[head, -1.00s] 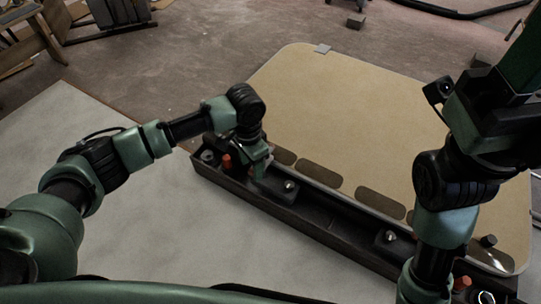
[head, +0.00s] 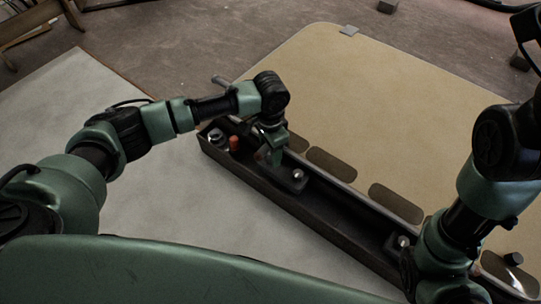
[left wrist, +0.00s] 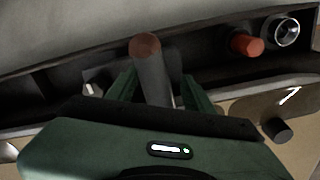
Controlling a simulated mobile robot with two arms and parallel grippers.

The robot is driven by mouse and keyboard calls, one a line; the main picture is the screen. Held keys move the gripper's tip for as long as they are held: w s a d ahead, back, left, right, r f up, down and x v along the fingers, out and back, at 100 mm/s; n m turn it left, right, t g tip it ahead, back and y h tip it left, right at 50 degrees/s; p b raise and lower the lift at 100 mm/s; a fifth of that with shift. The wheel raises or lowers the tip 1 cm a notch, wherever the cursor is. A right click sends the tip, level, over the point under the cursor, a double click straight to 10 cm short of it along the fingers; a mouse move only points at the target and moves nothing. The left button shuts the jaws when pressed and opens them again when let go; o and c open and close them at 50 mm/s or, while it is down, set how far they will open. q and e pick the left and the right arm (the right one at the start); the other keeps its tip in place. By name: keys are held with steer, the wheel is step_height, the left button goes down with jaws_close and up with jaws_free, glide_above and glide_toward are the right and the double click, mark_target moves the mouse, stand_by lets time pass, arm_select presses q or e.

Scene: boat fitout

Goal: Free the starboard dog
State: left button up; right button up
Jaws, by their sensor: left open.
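My left gripper (head: 270,155) is over the dark trough beside the tan panel. The left wrist view shows its two green fingers (left wrist: 160,88) apart, with a grey cylindrical bar (left wrist: 149,68) with a reddish-brown end standing between them. I see a gap beside the bar. I cannot tell whether this bar is the starboard dog; no label shows. In the head view the gripper hides the bar. My right gripper (head: 440,284) is low at the right, by the trough's near end; its fingertips are hidden.
The trough (head: 275,200) runs diagonally along the tan panel (head: 400,120). It holds an orange knob (head: 235,143), a metal ring cup (head: 216,140) and shiny round-headed fittings (head: 298,174) (head: 403,241). A pale board (head: 140,190) lies clear at the left.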

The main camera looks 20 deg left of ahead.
arm_select(q)
steer(key=shift+f, duration=0.4)
steer(key=shift+c, duration=0.3)
